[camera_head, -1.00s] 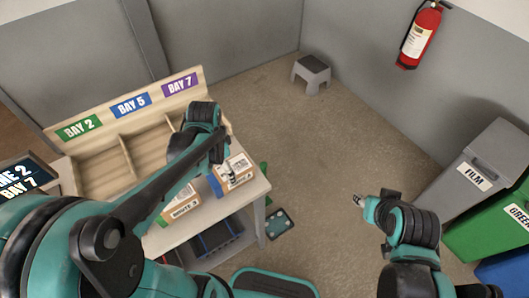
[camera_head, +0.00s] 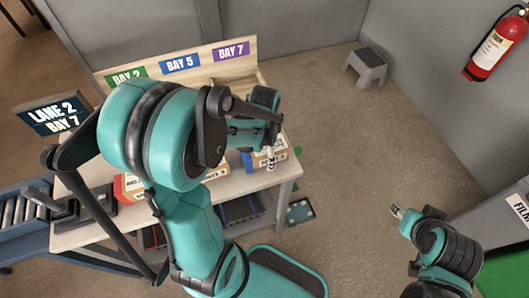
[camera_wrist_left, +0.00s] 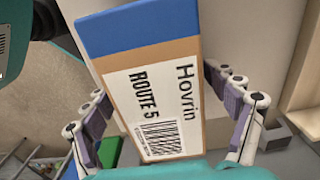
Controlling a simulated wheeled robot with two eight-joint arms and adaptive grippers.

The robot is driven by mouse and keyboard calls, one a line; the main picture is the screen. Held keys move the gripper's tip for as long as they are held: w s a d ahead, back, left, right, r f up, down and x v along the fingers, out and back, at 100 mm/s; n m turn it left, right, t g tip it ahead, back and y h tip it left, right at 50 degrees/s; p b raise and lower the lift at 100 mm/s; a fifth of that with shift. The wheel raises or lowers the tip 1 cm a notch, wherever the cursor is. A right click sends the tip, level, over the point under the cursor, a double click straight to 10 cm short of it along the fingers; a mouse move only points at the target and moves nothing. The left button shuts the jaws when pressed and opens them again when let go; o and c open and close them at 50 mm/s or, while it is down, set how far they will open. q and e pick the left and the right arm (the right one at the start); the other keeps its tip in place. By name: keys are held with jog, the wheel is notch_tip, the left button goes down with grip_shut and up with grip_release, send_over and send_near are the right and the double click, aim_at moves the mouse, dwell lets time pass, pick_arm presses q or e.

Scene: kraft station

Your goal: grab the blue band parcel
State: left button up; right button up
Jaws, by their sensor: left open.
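The blue band parcel (camera_head: 248,161) is a brown box with a blue end and a white label. It sits at the right end of the table, partly hidden by my left gripper (camera_head: 270,156). In the left wrist view the parcel (camera_wrist_left: 146,32) fills the middle, its label reading "Hovrin ROUTE 5". My left gripper (camera_wrist_left: 168,112) is open, with one finger on each side of the parcel; gaps show beside the box, and contact cannot be made out. My right gripper (camera_head: 397,211) is apart, over the floor at right; its jaw state is too small to tell.
A red-ended parcel (camera_head: 120,187) and another brown parcel (camera_head: 215,174) are on the table (camera_head: 283,172). The wooden bay rack, with its BAY 5 sign (camera_head: 180,63), stands behind. A conveyor (camera_head: 22,212) is at left. A grey stool (camera_head: 366,66) stands on open floor.

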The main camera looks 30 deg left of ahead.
pick_arm(q)
jog(key=c, duration=1.6)
jog(key=shift+o, duration=0.2)
jog(key=shift+r, duration=0.1)
